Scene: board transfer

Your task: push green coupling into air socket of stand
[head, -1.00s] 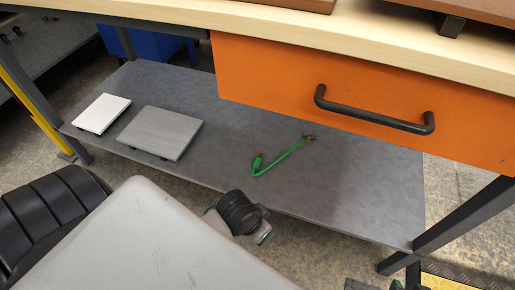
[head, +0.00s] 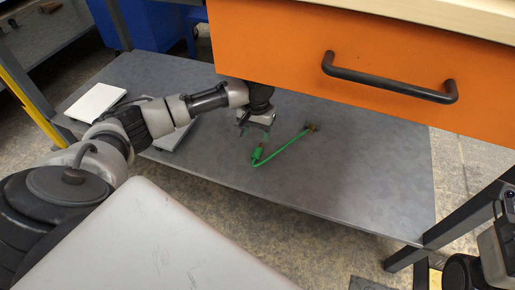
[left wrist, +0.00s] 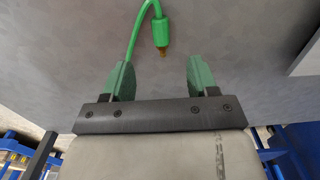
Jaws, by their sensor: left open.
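The green coupling (head: 257,153) lies on the grey lower shelf, at the near end of a short green hose (head: 283,149). The hose's far end has a brass-coloured fitting (head: 311,127). In the left wrist view the coupling (left wrist: 161,30) has a brass tip and lies just beyond and between my finger pads. My left gripper (head: 256,134) is open and empty, just behind the coupling in the head view, near the shelf; its green fingers show in the left wrist view (left wrist: 161,77). My right gripper cannot be made out. I see no stand or air socket.
The orange drawer (head: 270,55) with its black handle (head: 390,78) overhangs the shelf (head: 350,195). A white plate (head: 96,101) and a grey plate (head: 172,138), partly behind my left arm, lie on the left. The shelf's right part is clear.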

